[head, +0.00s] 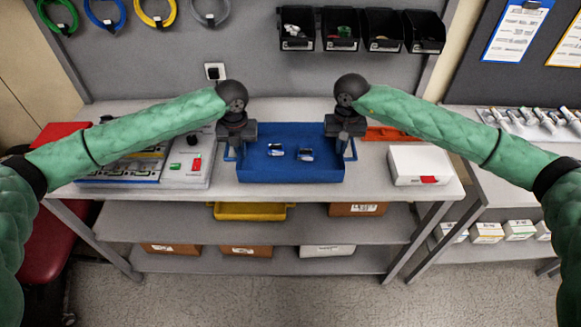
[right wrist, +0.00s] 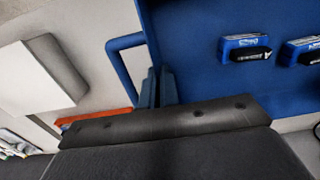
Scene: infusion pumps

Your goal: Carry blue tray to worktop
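The blue tray (head: 290,172) is at the middle of the grey worktop (head: 375,180), with two small blue-and-white items (head: 276,150) (head: 305,155) in it. I cannot tell whether its bottom touches the worktop. My left gripper (head: 235,147) points down at the tray's left handle; its fingertips are hidden. My right gripper (head: 344,145) points down at the right handle (head: 354,150). In the right wrist view, its fingers (right wrist: 158,88) are close together on the handle loop (right wrist: 122,60), beside the tray wall (right wrist: 205,75).
A white box (head: 420,163) with a red tag stands to the right, in front of an orange bin (head: 388,133). A grey-white device (head: 188,165) and a board (head: 125,170) lie to the left. Black bins (head: 361,30) hang on the back panel. A yellow bin (head: 250,211) sits on the shelf below.

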